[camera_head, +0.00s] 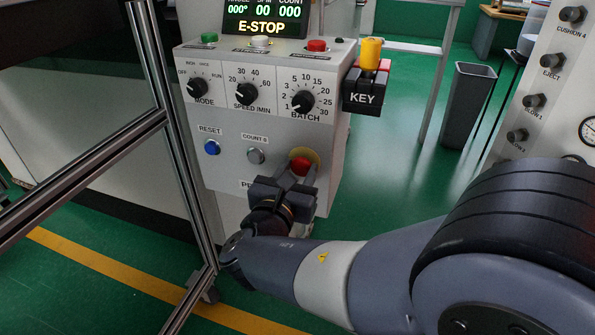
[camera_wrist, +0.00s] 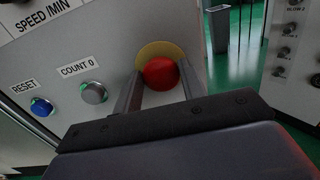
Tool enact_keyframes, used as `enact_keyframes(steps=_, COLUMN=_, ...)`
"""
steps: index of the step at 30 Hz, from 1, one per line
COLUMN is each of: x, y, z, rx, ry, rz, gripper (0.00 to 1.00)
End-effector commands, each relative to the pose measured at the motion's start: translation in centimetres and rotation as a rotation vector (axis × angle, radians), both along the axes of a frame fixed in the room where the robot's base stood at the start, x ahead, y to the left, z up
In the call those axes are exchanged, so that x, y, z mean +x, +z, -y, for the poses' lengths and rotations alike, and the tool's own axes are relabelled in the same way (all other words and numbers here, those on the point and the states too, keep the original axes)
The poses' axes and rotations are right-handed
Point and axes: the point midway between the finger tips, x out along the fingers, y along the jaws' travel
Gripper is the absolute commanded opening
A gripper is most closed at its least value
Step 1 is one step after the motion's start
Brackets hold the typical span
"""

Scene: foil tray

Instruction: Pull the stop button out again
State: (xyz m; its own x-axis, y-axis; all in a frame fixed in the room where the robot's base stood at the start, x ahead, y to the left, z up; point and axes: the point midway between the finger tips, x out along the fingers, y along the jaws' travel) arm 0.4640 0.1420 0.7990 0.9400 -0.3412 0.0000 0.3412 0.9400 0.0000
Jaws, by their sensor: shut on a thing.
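The stop button is a red mushroom head (camera_head: 301,164) on a yellow round plate, low on the right of the grey control panel (camera_head: 232,178). It also shows in the wrist view (camera_wrist: 161,73), between the two fingers. My gripper (camera_head: 300,170) reaches the panel from the front. Its fingers lie on either side of the red head, and it is shut on the button. The fingertips' exact contact with the head is hard to see. The display (camera_head: 265,22) above reads E-STOP.
A blue RESET button (camera_head: 212,147) and a grey COUNT 0 button (camera_head: 255,156) sit left of the stop button. Above are three black knobs and a KEY block (camera_head: 364,98). A metal frame post (camera_head: 180,150) stands close on the left. Open green floor lies right of the panel.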

Motion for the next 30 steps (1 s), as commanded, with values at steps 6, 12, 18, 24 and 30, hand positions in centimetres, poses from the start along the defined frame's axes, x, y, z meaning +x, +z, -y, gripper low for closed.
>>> enact_keyframes(steps=6, x=-1.1, y=0.2, z=-0.5, rx=-0.002, ry=0.003, rz=-0.002, gripper=0.0)
enact_keyframes(steps=12, x=-1.3, y=0.0, z=-0.5, rx=-0.001, ry=0.001, rz=0.0, gripper=0.0)
enact_keyframes(steps=18, x=-1.3, y=0.0, z=-0.5, rx=-0.001, ry=0.001, rz=0.0, gripper=0.51)
enact_keyframes(steps=24, x=-1.2, y=0.0, z=-0.5, rx=0.0, ry=0.0, rz=0.0, gripper=0.6)
enact_keyframes(steps=30, x=-1.4, y=0.0, z=-0.5, rx=0.0, ry=0.001, rz=0.0, gripper=0.6)
